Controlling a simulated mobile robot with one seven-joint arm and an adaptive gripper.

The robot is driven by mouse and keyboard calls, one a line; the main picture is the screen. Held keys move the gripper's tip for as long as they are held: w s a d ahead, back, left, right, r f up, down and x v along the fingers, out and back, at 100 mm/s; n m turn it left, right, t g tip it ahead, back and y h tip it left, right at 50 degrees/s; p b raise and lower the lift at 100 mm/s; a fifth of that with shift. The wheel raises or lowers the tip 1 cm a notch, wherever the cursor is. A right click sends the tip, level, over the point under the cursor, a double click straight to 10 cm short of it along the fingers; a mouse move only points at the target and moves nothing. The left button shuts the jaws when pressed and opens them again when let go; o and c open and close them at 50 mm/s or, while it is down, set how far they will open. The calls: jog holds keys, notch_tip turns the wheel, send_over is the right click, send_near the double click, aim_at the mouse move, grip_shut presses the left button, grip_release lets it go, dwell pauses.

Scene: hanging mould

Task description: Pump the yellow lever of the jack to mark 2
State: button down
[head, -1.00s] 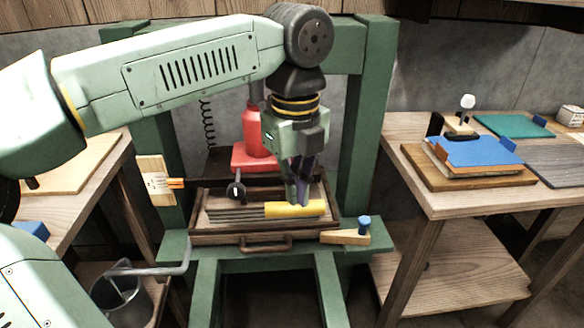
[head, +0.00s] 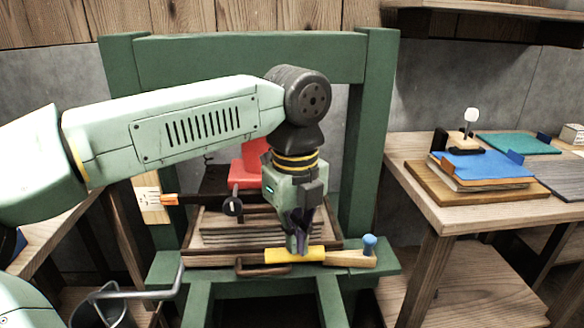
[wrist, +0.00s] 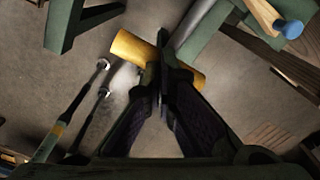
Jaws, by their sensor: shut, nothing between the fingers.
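The yellow lever (head: 278,256) of the jack lies low across the front of the green frame, level with the bench edge. My gripper (head: 300,251) points down with its shut fingertips against or right above the lever; I cannot tell if they touch. In the wrist view the yellow lever (wrist: 130,47) runs behind the shut fingers (wrist: 162,45), which hide its middle. The red jack (head: 247,172) stands behind, partly hidden by my arm. A pale gauge board (head: 150,205) with an orange pointer (head: 169,199) stands left; its marks are too small to read.
A green frame (head: 372,150) surrounds the jack. A wooden block with a blue knob (head: 369,243) sits right of the lever. A grey bucket (head: 105,308) stands at lower left. The right table (head: 455,212) holds books and boards.

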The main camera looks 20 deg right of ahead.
notch_tip(320, 180, up, 15)
jog(key=p, duration=1.1)
jog(key=shift+f, duration=0.2)
jog(key=shift+f, duration=0.1)
notch_tip(320, 180, down, 16)
jog(key=b, duration=1.2)
jog(key=shift+b, duration=0.3)
notch_tip(320, 180, up, 16)
jog(key=p, duration=1.2)
jog(key=shift+p, duration=0.4)
